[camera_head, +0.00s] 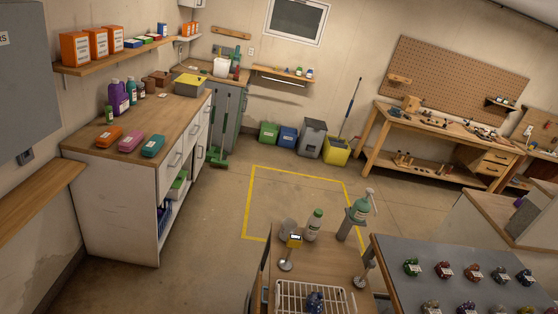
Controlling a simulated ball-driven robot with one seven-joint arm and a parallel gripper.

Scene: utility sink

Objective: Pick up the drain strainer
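I cannot make out a drain strainer for certain. On the wooden surface (340,262) at the bottom centre, a small round metal piece (286,266) sits at the foot of an upright item with a yellow top (294,241). Another small metal item (367,272) is at the right edge of that surface. Both are too small to identify. My gripper is not in view, so its state and any hold on something do not show.
A long cabinet (120,205) stands left. The yellow-marked floor (295,195) is open.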

